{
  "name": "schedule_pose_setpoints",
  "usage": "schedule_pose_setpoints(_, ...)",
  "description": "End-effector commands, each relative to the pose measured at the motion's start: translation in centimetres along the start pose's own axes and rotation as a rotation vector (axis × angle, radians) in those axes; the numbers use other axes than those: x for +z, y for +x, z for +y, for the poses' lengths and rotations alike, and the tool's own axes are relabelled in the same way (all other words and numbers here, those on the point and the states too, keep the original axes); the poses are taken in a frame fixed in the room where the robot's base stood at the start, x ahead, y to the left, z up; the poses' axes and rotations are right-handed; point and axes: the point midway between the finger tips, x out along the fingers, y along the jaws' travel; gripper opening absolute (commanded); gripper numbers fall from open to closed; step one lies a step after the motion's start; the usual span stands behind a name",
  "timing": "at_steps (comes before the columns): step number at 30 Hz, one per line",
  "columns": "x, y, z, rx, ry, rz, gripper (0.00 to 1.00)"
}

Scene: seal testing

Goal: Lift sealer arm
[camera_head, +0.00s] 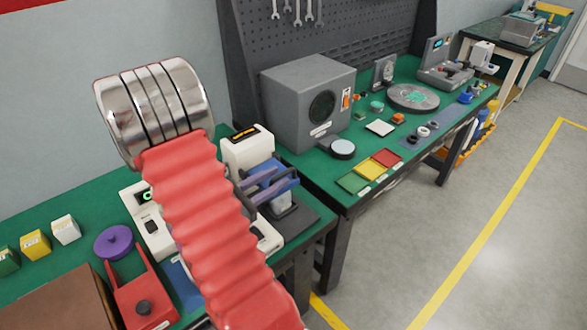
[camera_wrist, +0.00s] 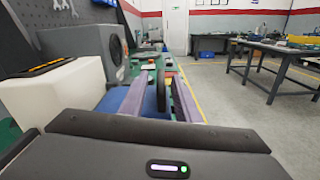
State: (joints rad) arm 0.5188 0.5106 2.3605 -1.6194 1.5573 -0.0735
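My gripper (camera_head: 268,188) has two purple-grey fingers. It is beyond my red ribbed arm, over the bench beside a cream and blue device (camera_head: 249,147). In the wrist view the fingers (camera_wrist: 160,98) stand apart, with a thin black upright piece (camera_wrist: 162,91) between them. A gap shows on its left; I cannot tell if the right finger touches it. This black piece may be part of the sealer arm, but I cannot tell for sure. A blue part and a dark base (camera_head: 296,219) show below and beside the fingers. My arm hides part of the device.
A large grey box (camera_head: 308,98) with a round dark opening stands close behind. A white unit (camera_head: 146,222) with a green light, a purple disc (camera_head: 113,242) and a red tray (camera_head: 143,298) lie on the left. Green, yellow and red mats (camera_head: 371,168) lie right. Open floor is at right.

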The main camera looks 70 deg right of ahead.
Motion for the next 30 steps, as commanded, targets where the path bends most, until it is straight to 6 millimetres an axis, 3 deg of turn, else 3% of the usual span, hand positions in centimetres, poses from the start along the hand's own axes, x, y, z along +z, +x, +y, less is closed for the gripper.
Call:
schedule_pose_setpoints(18,0.0,6.8,-0.1,-0.002,0.0,0.0,0.3)
schedule_pose_setpoints(30,0.0,7.4,0.0,0.0,0.0,0.0,0.3)
